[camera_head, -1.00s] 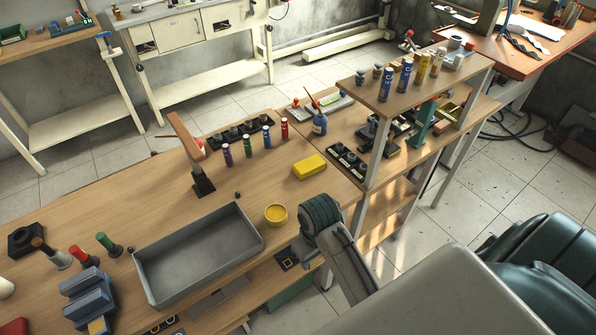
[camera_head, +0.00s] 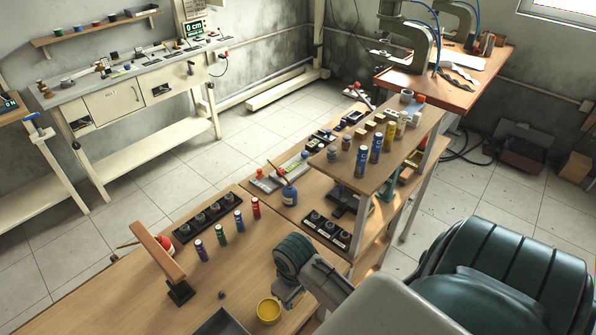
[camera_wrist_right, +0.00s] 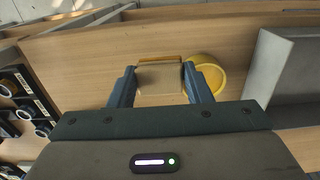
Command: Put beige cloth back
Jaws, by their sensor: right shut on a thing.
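In the right wrist view a tan, block-shaped thing with a yellowish far edge, which I take for the beige cloth (camera_wrist_right: 160,78), sits between the fingers of my right gripper (camera_wrist_right: 160,88). The gripper is shut on it. In the head view my right gripper (camera_head: 290,298) is low over the wooden bench (camera_head: 232,262), just right of the yellow bowl (camera_head: 268,311). The cloth cannot be made out there; my wrist hides that spot. My left gripper is not in view.
A grey tray (camera_head: 222,322) is at the bottom edge; it also shows at right in the wrist view (camera_wrist_right: 265,65). A raised shelf (camera_head: 385,138) with bottles is at right.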

